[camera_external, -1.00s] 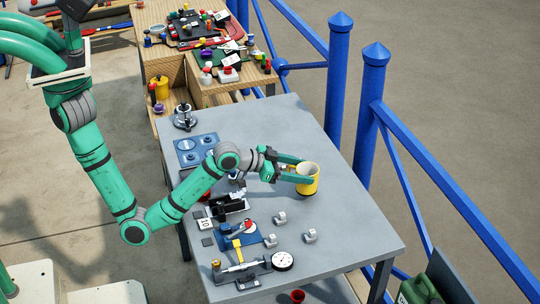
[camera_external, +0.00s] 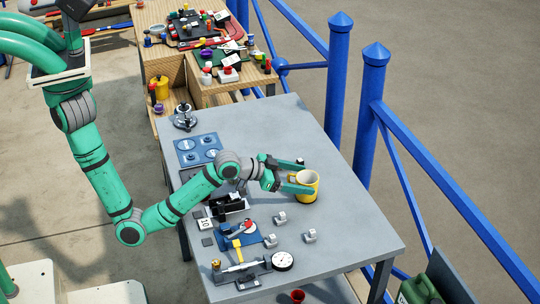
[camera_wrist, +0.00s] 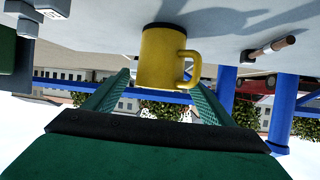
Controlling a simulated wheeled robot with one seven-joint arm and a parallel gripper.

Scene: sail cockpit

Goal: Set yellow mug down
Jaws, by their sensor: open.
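The yellow mug (camera_external: 307,190) stands upright on the grey table (camera_external: 345,235), near its right side. In the wrist view, which is upside down, the mug (camera_wrist: 160,60) has its dark-edged base against the table and its handle on the right. My gripper (camera_external: 298,175) is open, with its green fingers reaching toward the mug from the left. In the wrist view the fingers of my gripper (camera_wrist: 160,82) lie on either side of the mug, with a gap visible on each side. Whether a finger touches it lightly, I cannot tell.
Several small grey clips (camera_external: 280,218) and a round dial gauge (camera_external: 283,261) lie nearer the front. A brown-handled tool (camera_wrist: 270,47) lies near the mug in the wrist view. Blue railing (camera_external: 370,120) runs beyond the table's right edge. The table's right front is clear.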

